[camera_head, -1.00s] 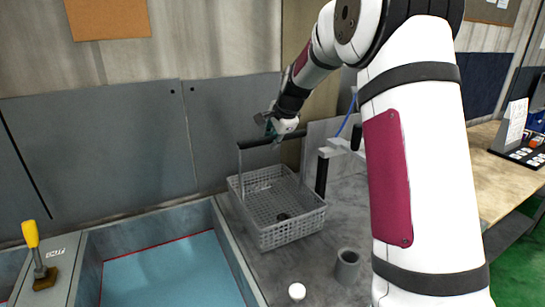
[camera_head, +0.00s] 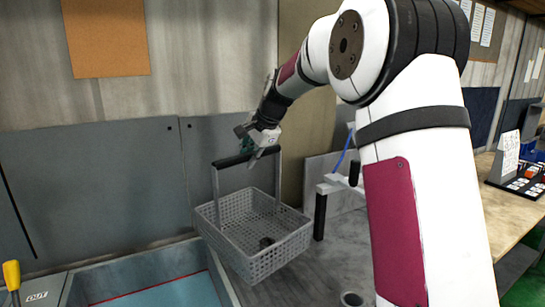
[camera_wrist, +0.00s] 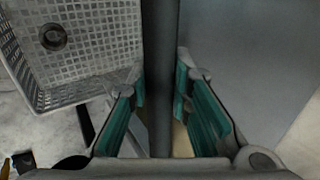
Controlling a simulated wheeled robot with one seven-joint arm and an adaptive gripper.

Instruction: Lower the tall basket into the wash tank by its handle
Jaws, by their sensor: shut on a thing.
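The tall basket (camera_head: 250,262) is a grey perforated tray with an upright handle (camera_head: 226,163) topped by a dark bar. My gripper (camera_head: 262,150) is shut on the right part of that bar; in the wrist view the dark bar (camera_wrist: 162,60) runs between the teal finger pads. The basket hangs below, seemingly a little above the grey bench; the gap underneath is hard to see. A dark round part (camera_head: 266,241) lies inside it, also visible in the wrist view (camera_wrist: 53,37). The wash tank (camera_head: 130,270), with blue liquid, is at the lower left, left of the basket.
A lever with a yellow knob (camera_head: 12,272) stands left of the tank. A pale bracket on a dark post (camera_head: 320,215) stands just right of the basket. A short grey cylinder (camera_head: 352,299) is at the bottom. Grey panels (camera_head: 100,180) rise behind the tank.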

